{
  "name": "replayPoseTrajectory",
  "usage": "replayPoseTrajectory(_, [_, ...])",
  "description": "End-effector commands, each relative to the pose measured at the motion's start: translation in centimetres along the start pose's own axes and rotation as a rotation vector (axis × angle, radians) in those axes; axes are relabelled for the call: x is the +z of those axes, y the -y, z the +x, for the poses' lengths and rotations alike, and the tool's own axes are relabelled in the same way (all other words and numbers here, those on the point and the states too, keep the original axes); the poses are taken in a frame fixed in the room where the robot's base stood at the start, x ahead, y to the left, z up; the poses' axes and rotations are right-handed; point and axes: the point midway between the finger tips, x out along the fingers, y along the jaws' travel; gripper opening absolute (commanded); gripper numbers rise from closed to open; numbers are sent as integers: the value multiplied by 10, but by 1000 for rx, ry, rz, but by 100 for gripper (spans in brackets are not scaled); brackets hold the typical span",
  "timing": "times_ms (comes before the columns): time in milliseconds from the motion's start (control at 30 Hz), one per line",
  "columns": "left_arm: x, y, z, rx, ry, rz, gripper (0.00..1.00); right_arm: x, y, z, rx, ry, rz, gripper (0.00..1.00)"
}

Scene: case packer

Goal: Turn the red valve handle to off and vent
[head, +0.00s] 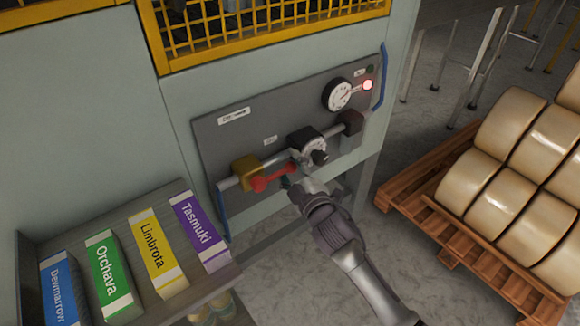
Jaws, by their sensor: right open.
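The red valve handle (273,178) projects from a brass-coloured valve body (246,170) on a pipe along the grey panel (220,135). The handle lies along the pipe, pointing right and tilted slightly upward. My right gripper (289,183) is open at the handle's right end, just below and beside it. I cannot tell whether it touches the handle. The ends of its fingers are small and partly hidden. My left gripper is not in view.
A black regulator (307,143) and a round gauge (339,95) sit right of the valve, with a lit red lamp (368,85) above. A shelf with labelled boxes (109,272) stands at lower left. A pallet (432,228) of rolls stands at right.

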Motion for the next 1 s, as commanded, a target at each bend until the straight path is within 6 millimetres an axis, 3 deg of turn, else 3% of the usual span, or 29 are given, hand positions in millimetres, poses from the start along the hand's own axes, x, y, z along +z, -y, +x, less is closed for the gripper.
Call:
replayPoseTrajectory(200, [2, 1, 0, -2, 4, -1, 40, 0, 0, 0, 0, 0, 0, 59])
replayPoseTrajectory(567, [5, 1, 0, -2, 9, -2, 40, 0, 0, 0, 0, 0, 0, 0])
replayPoseTrajectory(1000, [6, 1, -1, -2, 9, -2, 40, -2, -2, 0, 5, -3, -21, 0])
